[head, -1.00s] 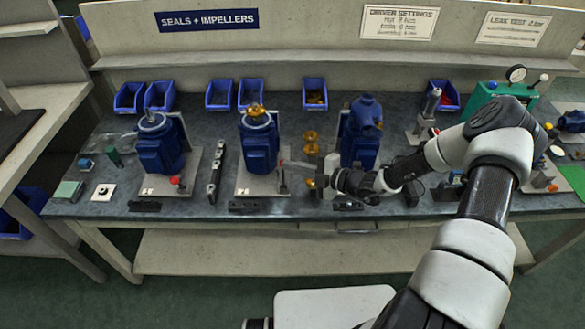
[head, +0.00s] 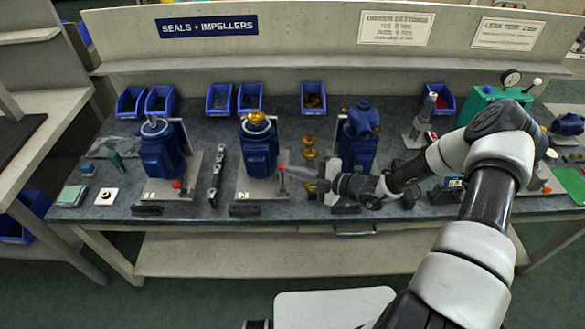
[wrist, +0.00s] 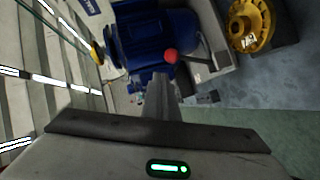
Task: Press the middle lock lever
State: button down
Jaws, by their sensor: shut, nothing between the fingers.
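The middle blue pump (head: 259,150) stands on a light plate with a lock lever beside its right front. The lever is upright and has a red knob (head: 281,167), also seen in the wrist view (wrist: 170,56). My gripper (head: 291,171) is shut and empty, with its fingers pointing left at the lever. In the wrist view the shut fingers (wrist: 160,88) end just below the knob in the picture. I cannot tell whether they touch the lever.
The left pump (head: 161,152) has a red-knobbed lever (head: 177,184) of its own. Brass impellers (head: 309,153) stand in a row behind my gripper. The right pump (head: 359,140) stands behind my arm. Blue bins (head: 219,99) line the back.

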jog(key=r+v, duration=0.1)
jog(key=v, duration=1)
jog(key=shift+a+r+b, duration=0.25)
jog(key=shift+a+b, duration=0.05)
